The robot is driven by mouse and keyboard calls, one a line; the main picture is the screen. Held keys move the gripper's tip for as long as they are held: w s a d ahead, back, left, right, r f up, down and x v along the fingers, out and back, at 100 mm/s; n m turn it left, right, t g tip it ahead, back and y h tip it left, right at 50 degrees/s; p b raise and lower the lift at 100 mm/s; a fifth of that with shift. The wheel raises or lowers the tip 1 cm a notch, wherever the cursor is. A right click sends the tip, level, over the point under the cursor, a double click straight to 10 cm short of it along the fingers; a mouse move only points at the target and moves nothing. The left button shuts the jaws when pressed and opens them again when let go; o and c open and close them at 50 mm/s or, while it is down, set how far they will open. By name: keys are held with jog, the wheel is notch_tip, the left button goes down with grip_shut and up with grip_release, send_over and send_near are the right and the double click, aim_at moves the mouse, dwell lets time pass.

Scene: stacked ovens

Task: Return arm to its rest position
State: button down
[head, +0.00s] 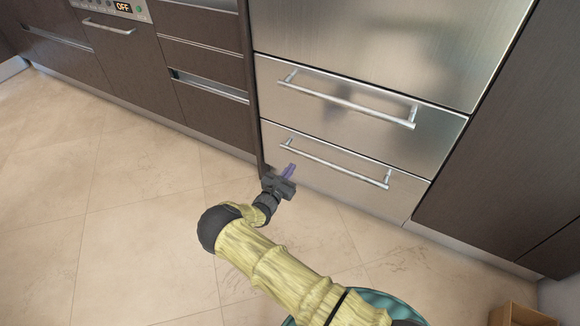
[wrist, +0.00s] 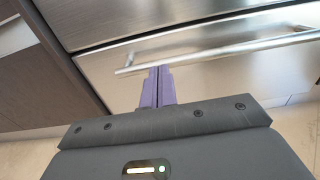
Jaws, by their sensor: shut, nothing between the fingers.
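My gripper (head: 289,170) is at the end of my extended arm, close in front of the lower left part of the bottom steel drawer (head: 330,175). In the wrist view its two purple fingers (wrist: 158,86) are together with nothing between them. The fingertips point at the left part of a bar handle (wrist: 215,52); I cannot tell whether they touch it. In the head view the lower handle (head: 335,163) runs just right of the fingers. Both steel drawers look closed.
The upper drawer (head: 350,112) has its own bar handle (head: 345,102). Dark cabinets (head: 205,80) stand to the left and a dark panel (head: 515,150) to the right. A wooden box (head: 520,315) is at the lower right. The tiled floor (head: 110,200) at left is clear.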

jog(key=shift+d, duration=0.25)
jog(key=shift+a, duration=0.1)
jog(key=s+d+r+m+g+h, duration=0.1)
jog(key=s+d+r+m+g, duration=0.25)
jog(key=d+m, duration=0.2)
jog(key=s+d+r+m+g+h+p, duration=0.1)
jog(key=s+d+r+m+g, duration=0.15)
jog(key=d+m+g, duration=0.35)
jog(key=s+d+r+m+g+h, duration=0.2)
jog(key=d+r+m+g, duration=0.15)
jog(key=d, duration=0.45)
jog(key=s+d+r+m+g+y+p, duration=0.1)
jog(key=s+d+r+m+y+p, duration=0.15)
jog(key=s+r+m+y, duration=1.25)
jog(key=s+r+h+p, duration=0.2)
jog(key=s+r+p, duration=0.1)
jog(key=r+p, duration=1.6)
jog(key=s+r+m+h+p, duration=0.1)
jog(key=s+r+p, duration=0.3)
jog(key=r+p, duration=1.5)
notch_tip(320, 180, up, 5)
jog(key=shift+a+f+h, duration=0.1)
jog(key=shift+a+h, duration=0.1)
jog(key=shift+h, duration=0.3)
